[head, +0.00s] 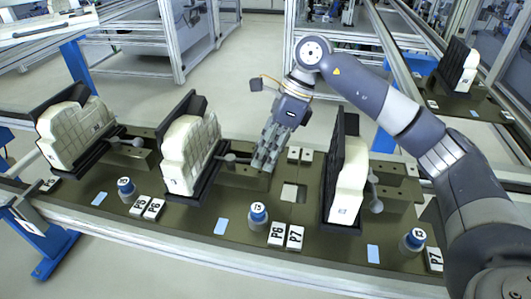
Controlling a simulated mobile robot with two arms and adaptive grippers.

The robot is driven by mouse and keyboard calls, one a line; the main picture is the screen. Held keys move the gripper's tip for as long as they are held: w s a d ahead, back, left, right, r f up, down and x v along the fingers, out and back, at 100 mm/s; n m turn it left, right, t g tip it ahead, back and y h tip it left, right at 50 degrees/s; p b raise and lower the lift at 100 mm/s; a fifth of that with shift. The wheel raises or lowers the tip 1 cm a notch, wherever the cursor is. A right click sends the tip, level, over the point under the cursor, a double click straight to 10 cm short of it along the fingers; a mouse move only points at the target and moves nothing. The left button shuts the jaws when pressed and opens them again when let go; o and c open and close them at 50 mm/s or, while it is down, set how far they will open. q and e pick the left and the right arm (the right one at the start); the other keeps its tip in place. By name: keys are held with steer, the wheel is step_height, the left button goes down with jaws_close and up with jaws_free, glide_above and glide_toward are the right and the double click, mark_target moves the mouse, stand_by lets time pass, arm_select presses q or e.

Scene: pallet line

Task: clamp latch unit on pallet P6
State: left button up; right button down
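The middle unit (190,152) is a pale ribbed block against a black upright plate, standing on the pallet line. The P6 label (276,235) lies in front and to its right, beside a P7 label (295,238). A latch lever with a round grey knob (231,158) sticks out to the right behind the middle unit. My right gripper (264,160) points down just right of that knob, over the brown block there. Its fingers look close together, but I cannot tell whether they are open or shut, or touching anything. My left gripper is not in view.
Similar units stand at the left (75,135) and right (347,185), each with a knobbed lever. Blue-capped cylinders (258,216) and blue cards (221,226) lie along the front. My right arm crosses above the right unit. Another unit (457,68) stands at the back right.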

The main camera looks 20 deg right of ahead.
steer(key=c, duration=1.5)
jaws_free()
steer(key=shift+d, duration=0.1)
steer(key=shift+c, duration=0.2)
steer(key=shift+o, duration=0.7)
steer(key=v, duration=1.2)
